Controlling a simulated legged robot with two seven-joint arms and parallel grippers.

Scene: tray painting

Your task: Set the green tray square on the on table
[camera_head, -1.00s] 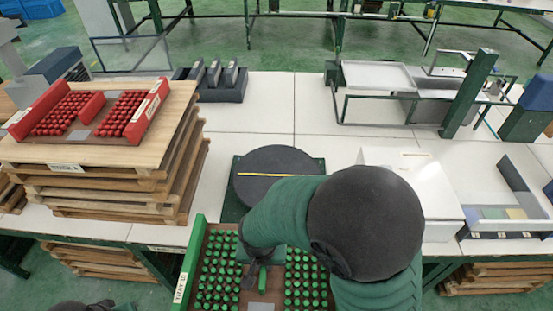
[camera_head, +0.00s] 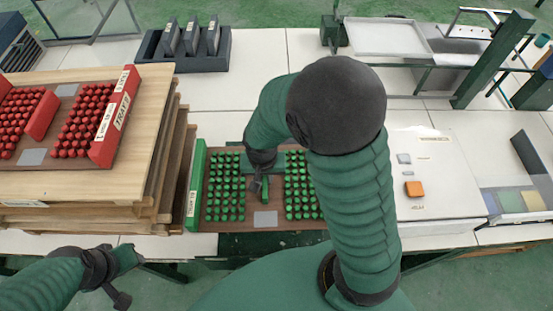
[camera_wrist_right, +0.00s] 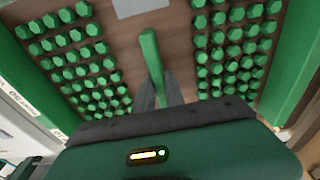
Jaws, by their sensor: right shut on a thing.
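The green tray (camera_head: 197,172) has a brown floor, green side walls and rows of green pegs. It looks nearly square to the front edge of the white table (camera_head: 250,90), over that edge. Whether it rests on the table or hangs just above, I cannot tell. My right gripper (camera_head: 262,186) is shut on the tray's green middle handle, which shows in the right wrist view (camera_wrist_right: 152,55). My right arm hides the tray's right part in the head view. My left gripper (camera_head: 120,298) is low at the left, away from the tray; its jaws are unclear.
Stacked pallets with a board (camera_head: 120,185) and a red tray (camera_head: 105,150) stand close to the left. A dark holder (camera_head: 185,58) stands behind. A white box top (camera_head: 435,190) with an orange block (camera_head: 414,189) is at the right. The table behind the tray is clear.

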